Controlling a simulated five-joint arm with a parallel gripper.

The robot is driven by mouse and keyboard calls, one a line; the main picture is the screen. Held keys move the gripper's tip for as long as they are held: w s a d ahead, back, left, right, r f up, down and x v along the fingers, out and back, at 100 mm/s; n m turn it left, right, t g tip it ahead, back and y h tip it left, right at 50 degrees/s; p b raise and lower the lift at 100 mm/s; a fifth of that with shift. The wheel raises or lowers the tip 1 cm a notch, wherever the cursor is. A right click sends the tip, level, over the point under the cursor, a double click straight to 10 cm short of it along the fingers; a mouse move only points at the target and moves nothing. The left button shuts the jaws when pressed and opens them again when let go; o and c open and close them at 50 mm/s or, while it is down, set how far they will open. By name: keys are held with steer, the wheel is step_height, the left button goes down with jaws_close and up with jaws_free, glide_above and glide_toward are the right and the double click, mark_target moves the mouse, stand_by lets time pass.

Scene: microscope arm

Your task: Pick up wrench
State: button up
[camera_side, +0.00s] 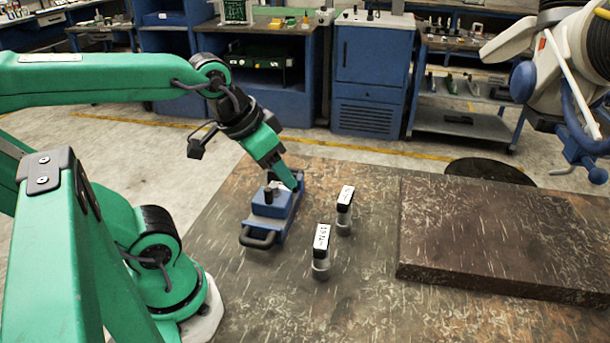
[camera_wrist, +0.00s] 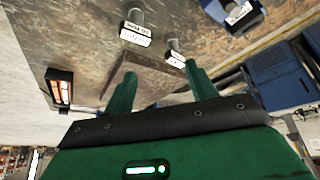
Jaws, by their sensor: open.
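I cannot make out a wrench in either view. My gripper (camera_side: 284,178) is at the far end of a blue fixture with a looped front handle (camera_side: 270,215) on the table; I cannot tell whether they touch. In the wrist view my gripper (camera_wrist: 163,88) shows two green fingers spread apart with nothing between them. Two small grey posts with black tops and white labels stand right of the fixture, a nearer one (camera_side: 321,252) and a farther one (camera_side: 344,211). In the wrist view two labelled pieces (camera_wrist: 135,35) (camera_wrist: 175,59) show beyond the fingers.
A thick, dark raised slab (camera_side: 500,235) covers the right of the brown worktable (camera_side: 270,310). A white and blue machine (camera_side: 560,80) hangs at upper right. Blue cabinets (camera_side: 370,75) stand behind the table. The front middle of the table is clear.

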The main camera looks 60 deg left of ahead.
steer(key=w+a+f+n+g, duration=0.1)
steer(key=w+f+n+g, duration=0.2)
steer(key=w, duration=0.6)
steer(key=n+g, duration=0.2)
steer(key=n, duration=0.2)
glide_above(346, 195)
steer(key=f, duration=0.6)
steer(key=shift+s+f, duration=0.35)
steer(key=shift+s, duration=0.05)
steer(key=shift+w+a+f+n, duration=0.1)
steer(key=shift+w+f+n, duration=0.3)
steer(key=shift+f, duration=0.2)
steer(key=shift+f, duration=0.1)
steer(key=shift+f, duration=1.2)
steer(key=shift+f, duration=0.1)
steer(key=shift+f, duration=2.5)
steer(key=shift+c, duration=0.3)
